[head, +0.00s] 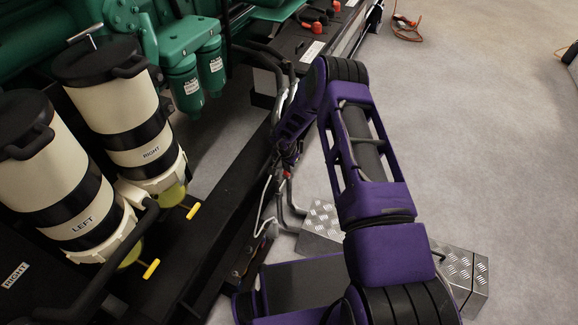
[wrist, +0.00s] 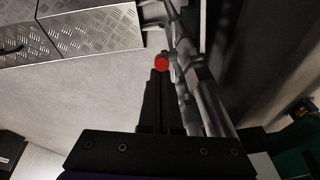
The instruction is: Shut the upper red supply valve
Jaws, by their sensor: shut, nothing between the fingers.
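A small round red part, which looks like the end of a red valve handle (wrist: 161,63), shows at my fingertips in the wrist view. A small red spot in the head view (head: 287,174) may be the same valve. My gripper (wrist: 160,76) is shut with nothing between its fingers. Its tips lie right at the red handle's near side, and I cannot tell whether they touch it. Grey pipes (wrist: 205,98) run close beside the fingers on the right. My arm hides most of the valve's surroundings in the head view, and no second red valve is clear.
A chequer-plate step (head: 322,222) stands on the floor by the pipes and shows at the wrist view's top left (wrist: 95,32). The dark genset frame (head: 215,205) runs alongside, with yellow-handled taps (head: 193,211) under cream filters. Open floor (head: 480,130) lies to the right.

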